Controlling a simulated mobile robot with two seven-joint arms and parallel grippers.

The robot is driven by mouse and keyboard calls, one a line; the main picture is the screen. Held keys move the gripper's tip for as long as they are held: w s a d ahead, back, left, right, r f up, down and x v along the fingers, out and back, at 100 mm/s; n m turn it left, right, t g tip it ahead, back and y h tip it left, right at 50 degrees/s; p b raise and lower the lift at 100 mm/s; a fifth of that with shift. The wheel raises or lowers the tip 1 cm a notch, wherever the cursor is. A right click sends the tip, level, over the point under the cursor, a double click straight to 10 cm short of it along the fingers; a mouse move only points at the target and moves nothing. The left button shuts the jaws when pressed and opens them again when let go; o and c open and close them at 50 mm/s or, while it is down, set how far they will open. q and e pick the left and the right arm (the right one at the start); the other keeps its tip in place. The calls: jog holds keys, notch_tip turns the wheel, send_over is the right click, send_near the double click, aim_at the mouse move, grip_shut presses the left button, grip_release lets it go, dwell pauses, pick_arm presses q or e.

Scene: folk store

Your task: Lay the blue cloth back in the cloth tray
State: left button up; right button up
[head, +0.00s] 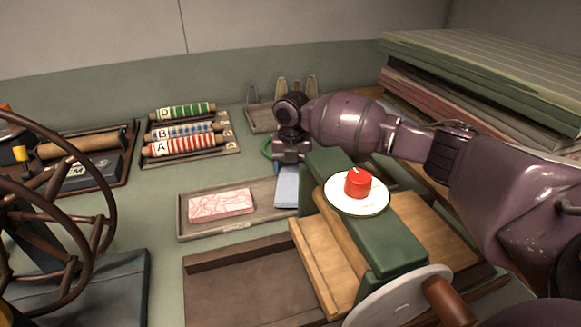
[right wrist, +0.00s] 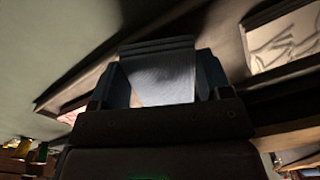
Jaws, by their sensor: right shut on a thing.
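My right gripper (head: 290,158) points down over the right part of the cloth tray (head: 260,194) and is shut on the blue cloth (head: 287,187). The cloth is a flat, pale blue folded piece just below the fingers. In the right wrist view, the blue cloth (right wrist: 160,75) fills the space between the two fingers. The head view does not settle whether its lower edge touches the tray. A pink patterned cloth (head: 220,204) lies in the tray's left part. My left gripper is out of view.
Lettered rollers (head: 183,147) lie in a rack at back left. A dark wooden tray (head: 240,285) is in front. Stacked boards (head: 490,75) stand at back right.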

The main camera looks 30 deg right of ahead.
jog(key=shift+r, duration=0.15)
jog(key=shift+f, duration=0.35)
jog(key=shift+f, duration=0.2)
jog(key=o, duration=0.9)
jog(key=shift+r, duration=0.1)
notch_tip(320, 180, up, 13)
jog(key=shift+f+p, duration=0.1)
jog(key=shift+p, duration=1.1)
